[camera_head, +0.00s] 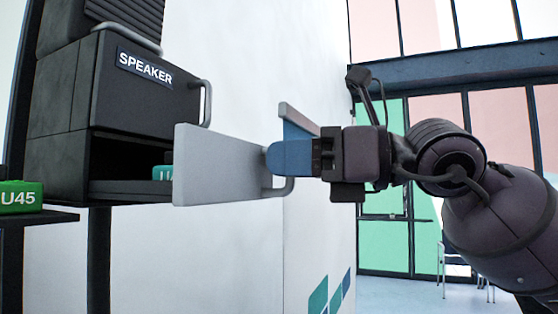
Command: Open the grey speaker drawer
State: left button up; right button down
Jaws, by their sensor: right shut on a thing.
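A light grey drawer front (220,165) stands out from the lower bay of a dark cabinet (62,165). The drawer is open, and a dark gap shows behind its front. A teal item (162,172) with white lettering sits inside, partly hidden by the front. A SPEAKER label (145,68) is on the dark face above this bay. My right gripper (290,158), with blue fingers, is shut on the grey drawer's handle (284,188) at the right end of the front. The fingers hide part of the handle. My left gripper is not in view.
The dark upper drawer (150,98) is closed and has its own grey handle (207,103). A green U45 block (20,197) sits on a dark shelf (45,217) at the left. A white wall (235,60) stands behind the drawer. Chairs (468,268) stand far back at the right.

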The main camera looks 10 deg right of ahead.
jog(key=shift+s+a, duration=0.1)
jog(key=c, duration=1.2)
grip_release()
jog(key=shift+s+a, duration=0.1)
jog(key=shift+d, duration=0.25)
jog(key=b+v, duration=0.1)
jog(key=v, duration=0.9)
jog(key=shift+d, duration=0.2)
jog(key=shift+s, duration=0.1)
